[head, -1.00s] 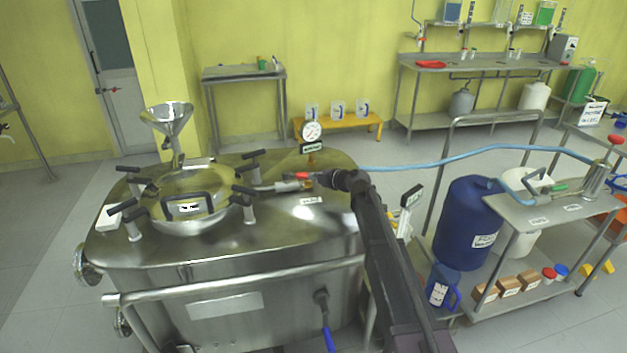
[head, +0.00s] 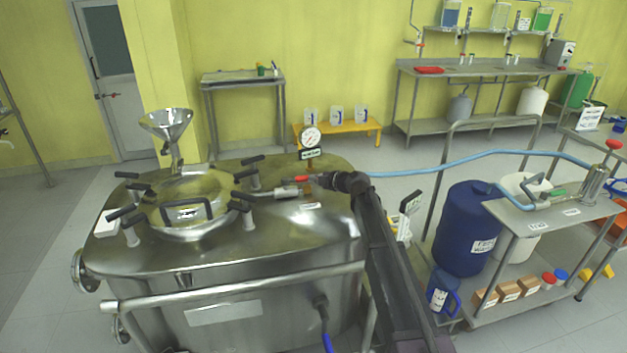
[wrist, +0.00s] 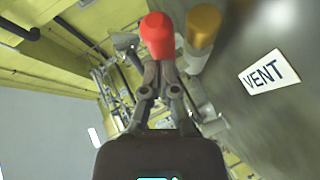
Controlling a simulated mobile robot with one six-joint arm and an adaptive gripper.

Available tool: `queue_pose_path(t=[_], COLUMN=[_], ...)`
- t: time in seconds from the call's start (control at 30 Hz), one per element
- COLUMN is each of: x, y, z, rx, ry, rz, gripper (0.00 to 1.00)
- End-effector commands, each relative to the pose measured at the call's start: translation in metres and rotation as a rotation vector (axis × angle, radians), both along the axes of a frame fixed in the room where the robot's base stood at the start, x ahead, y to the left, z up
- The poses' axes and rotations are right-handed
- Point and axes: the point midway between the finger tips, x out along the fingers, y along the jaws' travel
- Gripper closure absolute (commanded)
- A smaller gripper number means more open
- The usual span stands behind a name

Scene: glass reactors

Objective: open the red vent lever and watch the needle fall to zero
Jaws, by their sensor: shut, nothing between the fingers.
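The red vent lever (head: 302,179) sits on the steel vessel's lid near the gauge. In the wrist view the red lever grip (wrist: 157,34) is right at my fingertips, beside a brass fitting (wrist: 203,24) and a white VENT label (wrist: 262,72). My gripper (wrist: 160,72) is shut with nothing between its fingers, its tips at or against the red grip; contact is hard to tell. In the head view my gripper (head: 322,180) is small and dark, just right of the lever. The round pressure gauge (head: 311,137) stands behind it; its needle is too small to read.
The steel vessel (head: 270,245) has a lidded hatch with clamp handles (head: 187,213) and a funnel (head: 167,126) on the left. A blue hose (head: 450,163) runs right from near the gauge. A blue drum (head: 467,228) and a steel cart (head: 545,218) stand to the right.

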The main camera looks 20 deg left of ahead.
Motion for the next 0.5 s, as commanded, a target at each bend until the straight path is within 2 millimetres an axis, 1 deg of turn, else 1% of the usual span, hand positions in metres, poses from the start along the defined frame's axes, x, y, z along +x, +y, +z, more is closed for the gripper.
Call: queue_pose_path(t=[0.27, 0.47, 0.5], x=[-0.009, -0.023, -0.022], y=[-0.009, -0.024, -0.031], z=[0.009, 0.023, 0.024], rx=[0.0, 0.0, 0.001], ry=[0.0, 0.001, 0.001], rz=[0.0, -0.001, -0.003], gripper=[1.0, 1.0, 1.0])
